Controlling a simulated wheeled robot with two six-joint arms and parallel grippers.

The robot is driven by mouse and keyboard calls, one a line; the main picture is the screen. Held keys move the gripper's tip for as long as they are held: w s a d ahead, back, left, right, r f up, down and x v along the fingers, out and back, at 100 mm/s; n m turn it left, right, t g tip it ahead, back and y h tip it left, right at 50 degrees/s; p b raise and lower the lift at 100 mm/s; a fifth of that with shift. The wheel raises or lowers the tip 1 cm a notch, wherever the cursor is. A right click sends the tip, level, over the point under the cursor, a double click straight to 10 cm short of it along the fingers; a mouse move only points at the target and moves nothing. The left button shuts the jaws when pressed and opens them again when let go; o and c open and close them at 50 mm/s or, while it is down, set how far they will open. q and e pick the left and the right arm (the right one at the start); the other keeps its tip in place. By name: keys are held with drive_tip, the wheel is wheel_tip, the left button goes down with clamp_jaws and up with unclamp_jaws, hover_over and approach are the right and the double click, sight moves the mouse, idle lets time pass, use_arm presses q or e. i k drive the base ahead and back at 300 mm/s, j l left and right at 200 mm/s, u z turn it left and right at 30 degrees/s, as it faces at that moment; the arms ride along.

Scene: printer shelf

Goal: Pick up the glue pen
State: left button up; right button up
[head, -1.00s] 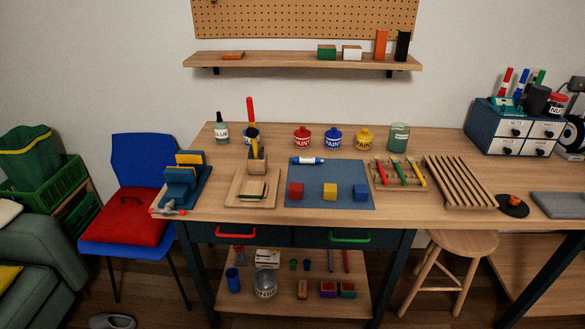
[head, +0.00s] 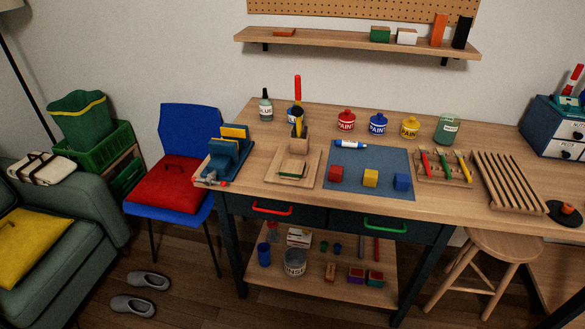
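A white and blue tube-like pen (head: 350,144), which looks like the glue pen, lies on its side at the back edge of the blue-grey mat (head: 372,191) on the workbench. Its label is too small to read. Neither of my grippers is in view.
Paint jars (head: 377,124) stand behind the mat. A blue chair (head: 189,127) stands left of the bench, a stool (head: 504,246) at right. Slippers (head: 148,280) lie on the floor.

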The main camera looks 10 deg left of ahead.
sight(338, 143)
drive_tip(key=i+l, duration=0.2)
drive_tip(key=l, duration=0.15)
drive_tip(key=i+l, duration=0.2)
drive_tip(key=i+l+u, duration=0.1)
drive_tip(key=l, duration=0.35)
drive_tip(key=i, duration=0.1)
